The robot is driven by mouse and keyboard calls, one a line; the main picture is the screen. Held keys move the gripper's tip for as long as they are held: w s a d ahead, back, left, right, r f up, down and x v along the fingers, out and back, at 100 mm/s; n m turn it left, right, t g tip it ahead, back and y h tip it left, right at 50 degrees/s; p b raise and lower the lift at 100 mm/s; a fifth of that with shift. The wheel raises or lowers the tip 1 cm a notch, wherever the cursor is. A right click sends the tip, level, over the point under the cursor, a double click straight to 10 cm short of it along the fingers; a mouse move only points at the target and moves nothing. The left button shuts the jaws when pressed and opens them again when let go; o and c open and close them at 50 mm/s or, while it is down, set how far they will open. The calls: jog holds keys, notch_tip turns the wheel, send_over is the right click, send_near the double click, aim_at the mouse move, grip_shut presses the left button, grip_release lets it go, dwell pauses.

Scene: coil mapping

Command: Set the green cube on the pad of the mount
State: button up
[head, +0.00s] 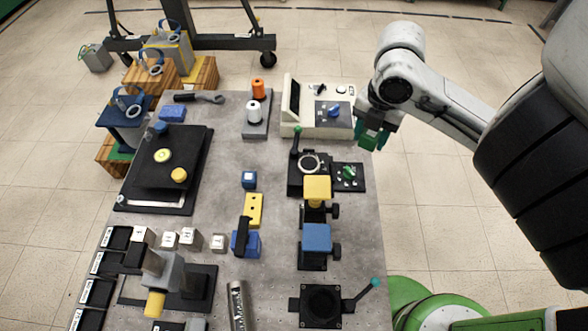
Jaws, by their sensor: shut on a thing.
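My gripper (374,126) is at the upper right, just past the table's right edge and beside the white instrument box. It is shut on the green cube (368,141), which shows below and between the dark fingers, partly hidden by them. Two post mounts with side knobs stand on the right part of the table, nearer than the gripper. One has a yellow top (317,188), the other a blue top (316,238). I cannot tell which of them, if either, is the mount with the pad. The cube is apart from both.
The white instrument box (306,124) stands near the gripper. Bare tabletop (275,205) lies left of the mounts.

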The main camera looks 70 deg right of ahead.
jog(key=shift+s+a, duration=0.35)
jog(key=shift+a, duration=0.25)
jog(key=shift+w+a+f+b, duration=0.1)
jog(key=shift+w+f+b, duration=0.15)
jog(key=shift+b, duration=0.3)
jog(key=w+f+b, duration=0.2)
jog(key=w+b, duration=0.2)
jog(key=b, duration=0.1)
jog(key=p, duration=0.2)
send_over(309, 163)
jog(key=f, duration=0.6)
jog(key=shift+s+f, duration=0.15)
jog(key=shift+s, duration=0.25)
jog(key=shift+w+a+f, duration=0.1)
jog(key=shift+w+f, duration=0.3)
jog(key=shift+f, duration=0.1)
jog(key=shift+f+p, duration=0.4)
jog(key=shift+f, duration=1.1)
